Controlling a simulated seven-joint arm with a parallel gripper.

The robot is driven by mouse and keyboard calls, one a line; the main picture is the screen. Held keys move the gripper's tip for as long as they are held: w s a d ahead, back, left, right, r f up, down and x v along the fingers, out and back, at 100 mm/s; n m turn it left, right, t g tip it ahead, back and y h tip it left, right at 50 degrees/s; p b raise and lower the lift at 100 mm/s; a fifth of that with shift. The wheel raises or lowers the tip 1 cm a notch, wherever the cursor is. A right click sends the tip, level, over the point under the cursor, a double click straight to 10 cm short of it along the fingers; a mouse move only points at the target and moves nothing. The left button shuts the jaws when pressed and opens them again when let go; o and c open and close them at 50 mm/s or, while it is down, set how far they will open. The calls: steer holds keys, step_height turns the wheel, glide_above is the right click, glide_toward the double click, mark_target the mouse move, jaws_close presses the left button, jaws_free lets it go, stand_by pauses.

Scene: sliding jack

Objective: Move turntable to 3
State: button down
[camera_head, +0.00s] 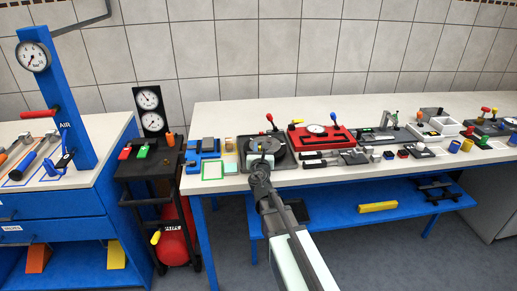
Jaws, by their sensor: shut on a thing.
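The likely turntable (285,161) is a dark grey round fixture on the white bench, left of the red gauge unit. A lever with a red ball (269,117) stands up at its back, and a small yellow part shows near its middle. My arm reaches in from the bottom of the picture. My gripper (261,164) is at the front middle of this fixture, shut on part of it. The fingers are small and dark, and the exact grip point is hidden. No position numbers on the fixture are readable from here.
A blue fixture (203,150) and a green frame (213,170) lie on the left. Several small blocks and devices fill the bench to the right. A black cart (150,170) stands beside the bench.

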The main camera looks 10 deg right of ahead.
stand_by(0.4)
steer(key=c, duration=1.1)
jaws_free()
steer(key=shift+s+a, duration=0.2)
steer(key=shift+s, duration=1.7)
steer(key=shift+s+a, duration=0.2)
steer(key=shift+s, duration=1.65)
